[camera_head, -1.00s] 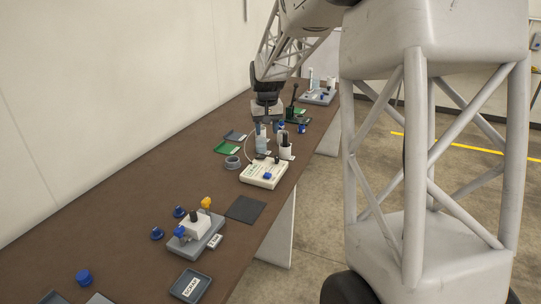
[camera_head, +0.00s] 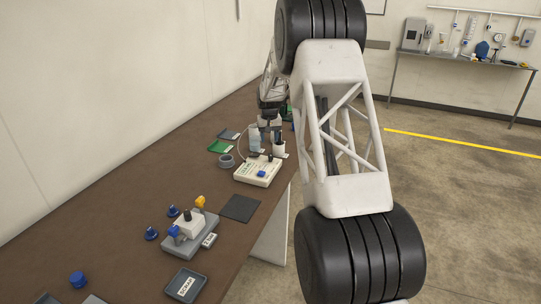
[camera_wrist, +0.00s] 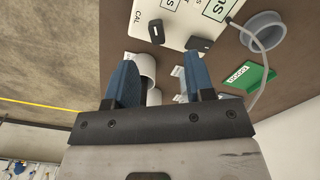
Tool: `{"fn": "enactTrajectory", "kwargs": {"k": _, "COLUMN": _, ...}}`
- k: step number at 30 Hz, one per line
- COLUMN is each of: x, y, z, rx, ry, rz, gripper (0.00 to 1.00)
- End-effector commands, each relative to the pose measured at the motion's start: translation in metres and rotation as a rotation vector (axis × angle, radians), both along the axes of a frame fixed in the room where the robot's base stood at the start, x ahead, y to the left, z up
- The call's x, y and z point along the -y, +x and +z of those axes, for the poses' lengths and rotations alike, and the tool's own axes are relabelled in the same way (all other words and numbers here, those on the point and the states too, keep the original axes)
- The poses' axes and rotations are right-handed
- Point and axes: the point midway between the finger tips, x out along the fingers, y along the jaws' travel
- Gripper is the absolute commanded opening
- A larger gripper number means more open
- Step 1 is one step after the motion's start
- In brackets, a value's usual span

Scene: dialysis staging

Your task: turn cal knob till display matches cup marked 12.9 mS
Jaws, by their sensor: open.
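The white meter box (camera_head: 252,178) stands on the brown table; its far edge is close to my gripper. In the wrist view the box (camera_wrist: 180,14) fills the top, with "CAL" lettering beside a dark knob (camera_wrist: 156,33) bearing a light mark. A second dark part (camera_wrist: 200,44) sits at its edge. A display or label ending in "mS" (camera_wrist: 218,8) is cut off, so no number reads. My gripper (camera_wrist: 161,62) is open and empty, its blue fingers apart from the knob. White cups (camera_wrist: 143,66) show beyond the fingers; a white cup (camera_head: 279,150) stands behind the meter. Cup markings are unreadable.
A grey ring (camera_wrist: 265,30) and a green tray (camera_wrist: 250,78) lie near the meter, with a pale cable (camera_wrist: 259,92) running past. A dark mat (camera_head: 240,207) and a grey block with coloured knobs (camera_head: 190,244) are nearer.

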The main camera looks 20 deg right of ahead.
Motion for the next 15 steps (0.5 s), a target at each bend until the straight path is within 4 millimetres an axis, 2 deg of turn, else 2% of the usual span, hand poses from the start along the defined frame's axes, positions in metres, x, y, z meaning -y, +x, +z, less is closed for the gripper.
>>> {"fn": "enactTrajectory", "kwargs": {"k": 5, "x": 0.01, "y": 0.013, "z": -0.017, "rx": -0.006, "ry": 0.002, "rz": -0.006, "gripper": 0.49}}
{"fn": "enactTrajectory", "kwargs": {"k": 15, "x": 0.012, "y": 0.015, "z": -0.02, "rx": -0.007, "ry": 0.002, "rz": -0.008, "gripper": 0.49}}
